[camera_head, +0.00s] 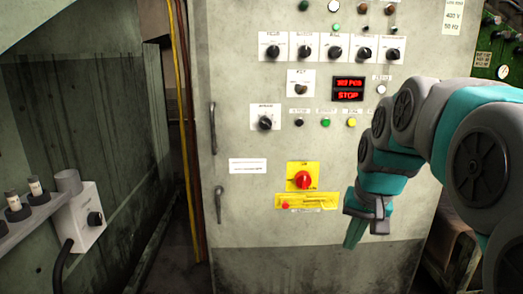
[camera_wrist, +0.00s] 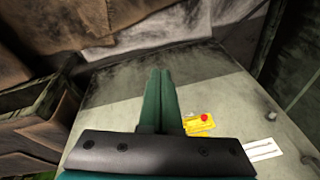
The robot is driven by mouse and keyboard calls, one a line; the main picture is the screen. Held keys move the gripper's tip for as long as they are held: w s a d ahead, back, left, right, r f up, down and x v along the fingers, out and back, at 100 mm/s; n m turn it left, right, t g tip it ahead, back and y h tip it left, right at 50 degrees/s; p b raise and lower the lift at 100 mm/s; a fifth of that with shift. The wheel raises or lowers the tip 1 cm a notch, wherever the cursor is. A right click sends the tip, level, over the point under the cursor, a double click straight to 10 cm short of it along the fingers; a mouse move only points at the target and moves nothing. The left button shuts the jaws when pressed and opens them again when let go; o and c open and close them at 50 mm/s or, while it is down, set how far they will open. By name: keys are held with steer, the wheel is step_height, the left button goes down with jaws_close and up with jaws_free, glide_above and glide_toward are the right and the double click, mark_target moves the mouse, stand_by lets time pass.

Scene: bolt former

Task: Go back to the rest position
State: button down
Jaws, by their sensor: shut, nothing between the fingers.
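My gripper (camera_head: 354,232) is in front of the control cabinet (camera_head: 240,110), to the right of the red rotary switch (camera_head: 303,180) on its yellow plate. Its teal fingers point down and are empty. In the wrist view the two fingers (camera_wrist: 160,75) lie together, shut. My arm comes in from the right side of the head view and hides part of the cabinet's right side.
The cabinet carries several black knobs, small buttons and a red display (camera_head: 348,90) reading STOP. Door handles (camera_head: 213,128) stick out at its left edge. A grey box with a black knob (camera_head: 88,220) is at the lower left. Brown covered material (camera_wrist: 60,25) shows in the wrist view.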

steer(key=s+a+f+n+g, duration=0.1)
steer(key=s+f, duration=0.3)
steer(key=s, duration=0.4)
steer(key=s+a+f+n+g, duration=0.1)
steer(key=s+f+g, duration=0.1)
steer(key=s+f, duration=0.3)
steer(key=s+a+f+n+g, duration=0.1)
steer(key=s+f, duration=0.3)
steer(key=s, duration=0.9)
steer(key=shift+s+a+f+h+p, duration=0.25)
steer(key=shift+f+h+p, duration=0.05)
steer(key=shift+f+h, duration=0.1)
